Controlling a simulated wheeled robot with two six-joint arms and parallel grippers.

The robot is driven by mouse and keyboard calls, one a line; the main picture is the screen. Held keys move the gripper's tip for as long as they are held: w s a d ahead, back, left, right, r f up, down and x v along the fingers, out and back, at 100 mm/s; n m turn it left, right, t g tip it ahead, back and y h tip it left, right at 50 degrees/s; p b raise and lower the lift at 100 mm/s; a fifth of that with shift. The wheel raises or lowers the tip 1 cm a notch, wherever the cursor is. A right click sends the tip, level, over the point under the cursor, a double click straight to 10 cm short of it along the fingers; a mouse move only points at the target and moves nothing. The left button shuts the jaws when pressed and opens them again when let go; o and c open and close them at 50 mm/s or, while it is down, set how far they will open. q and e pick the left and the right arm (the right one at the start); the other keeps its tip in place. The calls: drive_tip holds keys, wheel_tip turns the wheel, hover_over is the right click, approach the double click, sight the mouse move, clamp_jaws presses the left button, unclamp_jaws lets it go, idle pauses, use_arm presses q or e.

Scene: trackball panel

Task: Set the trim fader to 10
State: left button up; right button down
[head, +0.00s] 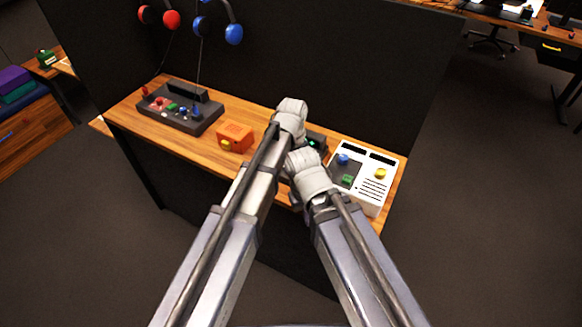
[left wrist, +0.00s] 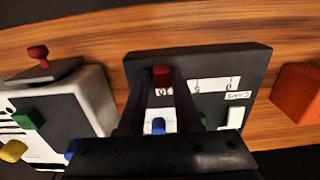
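A dark panel (left wrist: 215,75) fills the middle of the left wrist view. It carries a red block (left wrist: 161,76), a white strip with tick marks (left wrist: 208,85), a small blue-tipped piece (left wrist: 158,126) and a white piece (left wrist: 236,117). The labels are too small to read, so I cannot tell which piece is the trim fader. My left gripper (left wrist: 161,90) has its fingers apart over this panel, one on each side of the red block; contact is unclear. In the head view the dark panel (head: 317,141) is mostly hidden by my arms. My right gripper (head: 300,195) is beside it, fingers hidden.
A white panel (head: 374,190) with blue, yellow and green controls stands right of the dark panel. An orange box (head: 235,137) with a yellow button is to the left. A black console (head: 180,121) with red and blue controls is farther left. A dark partition rises behind.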

use_arm(q)
drive_tip(key=o, duration=0.4)
drive_tip(key=shift+d, duration=0.1)
drive_tip(key=shift+r, duration=0.15)
wheel_tip(320, 180, up, 8)
drive_tip(key=p, duration=0.8)
drive_tip(key=shift+f, duration=0.2)
